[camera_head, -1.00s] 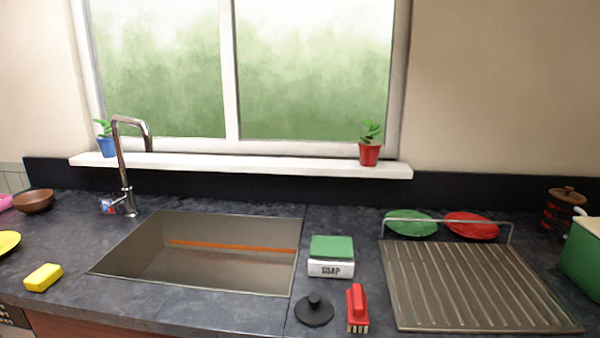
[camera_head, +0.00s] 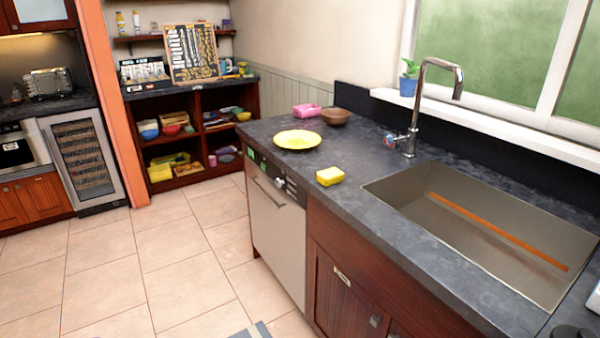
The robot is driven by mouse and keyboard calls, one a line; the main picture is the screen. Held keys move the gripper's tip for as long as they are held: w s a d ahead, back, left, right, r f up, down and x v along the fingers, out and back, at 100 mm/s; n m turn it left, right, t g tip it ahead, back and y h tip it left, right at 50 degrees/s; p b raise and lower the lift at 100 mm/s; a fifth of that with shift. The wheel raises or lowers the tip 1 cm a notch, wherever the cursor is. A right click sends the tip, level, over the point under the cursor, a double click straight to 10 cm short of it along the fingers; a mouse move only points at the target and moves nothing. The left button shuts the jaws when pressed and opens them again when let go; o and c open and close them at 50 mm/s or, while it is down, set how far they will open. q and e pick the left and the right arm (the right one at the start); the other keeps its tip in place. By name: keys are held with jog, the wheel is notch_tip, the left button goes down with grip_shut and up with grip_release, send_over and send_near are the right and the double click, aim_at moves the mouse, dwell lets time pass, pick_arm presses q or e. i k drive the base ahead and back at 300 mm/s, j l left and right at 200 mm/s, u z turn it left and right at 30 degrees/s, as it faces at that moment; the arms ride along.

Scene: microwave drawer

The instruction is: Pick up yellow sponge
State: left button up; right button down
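The yellow sponge (camera_head: 330,176) lies on the dark countertop near its front edge, left of the sink and just right of a yellow plate (camera_head: 297,139). Nothing touches it. Neither of my grippers shows in the head view.
The sink (camera_head: 480,225) with its tall metal tap (camera_head: 411,125) is to the right of the sponge. A brown bowl (camera_head: 336,116) and a pink container (camera_head: 306,110) stand behind the plate. A dishwasher front (camera_head: 277,226) is below the counter. The tiled floor (camera_head: 150,270) at left is open.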

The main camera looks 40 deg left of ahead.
aim_at(332, 175)
jog(key=u, duration=1.05)
jog(key=z, duration=1.65)
jog(key=u, duration=1.15)
